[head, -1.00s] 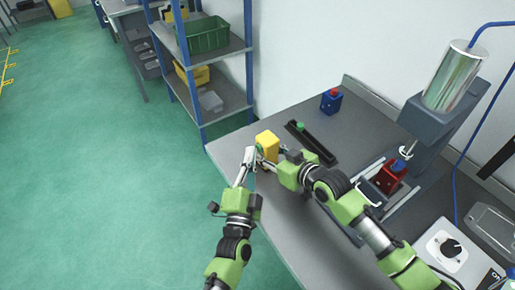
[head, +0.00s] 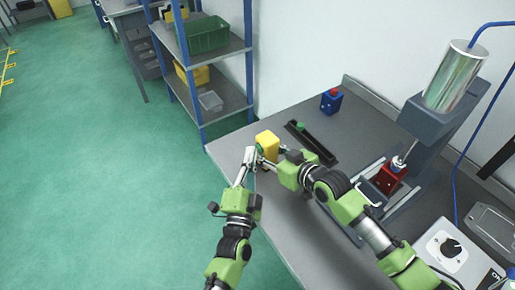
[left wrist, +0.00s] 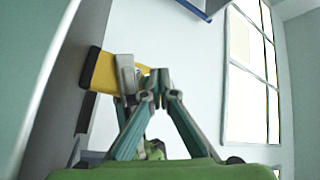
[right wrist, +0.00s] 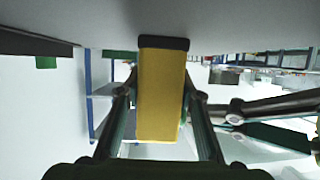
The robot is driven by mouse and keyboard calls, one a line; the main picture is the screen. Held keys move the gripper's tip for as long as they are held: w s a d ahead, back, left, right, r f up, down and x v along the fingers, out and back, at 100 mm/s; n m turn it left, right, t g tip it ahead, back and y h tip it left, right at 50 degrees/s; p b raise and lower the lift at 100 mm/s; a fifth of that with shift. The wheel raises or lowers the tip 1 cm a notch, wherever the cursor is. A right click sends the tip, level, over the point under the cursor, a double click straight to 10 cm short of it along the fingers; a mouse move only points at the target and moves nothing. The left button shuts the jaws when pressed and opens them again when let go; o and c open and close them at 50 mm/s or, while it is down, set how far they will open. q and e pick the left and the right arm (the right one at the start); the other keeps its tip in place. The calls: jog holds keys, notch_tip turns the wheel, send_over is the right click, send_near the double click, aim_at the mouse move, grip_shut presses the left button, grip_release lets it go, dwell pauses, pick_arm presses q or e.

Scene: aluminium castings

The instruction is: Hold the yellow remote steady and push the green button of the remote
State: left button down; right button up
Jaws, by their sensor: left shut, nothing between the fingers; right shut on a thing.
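The yellow remote (head: 267,141) is a yellow box near the left edge of the workbench in the head view. My right gripper (right wrist: 161,90) is shut on it, with a finger on each side of the yellow body (right wrist: 161,110) in the right wrist view. My left gripper (head: 251,154) is shut and empty, its tips just left of the remote. A small green spot (head: 260,147) shows on the remote's near left side. In the left wrist view the remote (left wrist: 102,72) is left of my left fingertips (left wrist: 158,76). Whether they touch the button cannot be told.
On the workbench are a black bar with a green knob (head: 300,126), a blue box with a red button (head: 331,100) and a press (head: 440,110) over a red block (head: 391,179). A shelf (head: 225,104) stands behind, left. The bench front is partly clear.

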pick_arm(q)
jog(key=shift+s+a, duration=0.4)
jog(key=shift+a, duration=0.1)
jog(key=shift+s+a, duration=1.65)
jog(key=shift+a, duration=0.3)
pick_arm(e)
jog(key=o, duration=1.3)
